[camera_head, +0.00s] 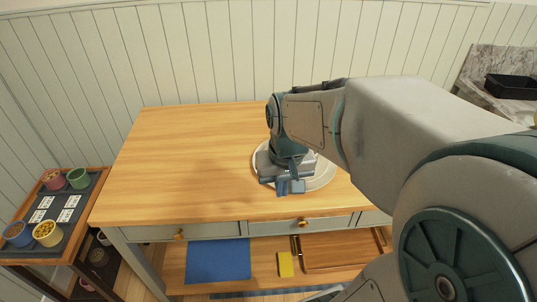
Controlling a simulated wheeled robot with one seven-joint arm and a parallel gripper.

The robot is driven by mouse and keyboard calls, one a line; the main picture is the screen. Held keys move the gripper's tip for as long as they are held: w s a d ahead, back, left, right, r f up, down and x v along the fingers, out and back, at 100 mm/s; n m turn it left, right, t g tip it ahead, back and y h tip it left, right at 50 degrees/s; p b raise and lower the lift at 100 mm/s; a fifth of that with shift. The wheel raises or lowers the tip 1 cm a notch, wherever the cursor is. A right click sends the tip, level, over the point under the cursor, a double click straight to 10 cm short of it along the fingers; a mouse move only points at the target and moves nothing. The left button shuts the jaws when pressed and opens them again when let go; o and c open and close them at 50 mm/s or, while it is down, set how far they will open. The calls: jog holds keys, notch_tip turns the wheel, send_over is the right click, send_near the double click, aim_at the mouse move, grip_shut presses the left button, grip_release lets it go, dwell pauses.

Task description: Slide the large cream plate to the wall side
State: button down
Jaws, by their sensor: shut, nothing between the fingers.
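The large cream plate (325,176) lies on the wooden table (190,150), right of the middle and towards the front edge. My arm covers much of it, and its rim shows at the left and right of my gripper. My gripper (290,187) is over the near part of the plate, pointing down, and is shut with nothing in it. I cannot tell whether the fingertips touch the plate. The panelled wall (200,55) stands behind the table's far edge.
Left of the table, a low stand (75,225) holds several small coloured bowls and white cards. The table's left half is clear. A blue mat (218,260) and a wooden board (340,252) lie on the lower shelf. A black tray (512,87) sits at the far right.

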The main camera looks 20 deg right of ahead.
aim_at(291, 200)
jog(key=w+d+f+m+g, duration=0.1)
jog(key=w+d+f+m, duration=0.1)
jog(key=w+d+f, duration=0.3)
jog(key=f, duration=0.2)
jog(key=s+f, duration=0.1)
jog(key=f, duration=0.2)
jog(key=f+b, duration=0.1)
jog(key=f, duration=0.2)
jog(key=shift+s+d, duration=0.2)
jog(key=shift+d, duration=0.15)
jog(key=w, duration=0.1)
jog(key=w+d, duration=0.1)
jog(key=w, duration=0.1)
jog(key=shift+f, duration=0.1)
jog(key=shift+w+d+p, duration=0.1)
jog(key=shift+w+p, duration=0.2)
jog(key=shift+w, duration=0.15)
jog(key=shift+w+n, duration=0.1)
jog(key=shift+n, duration=0.2)
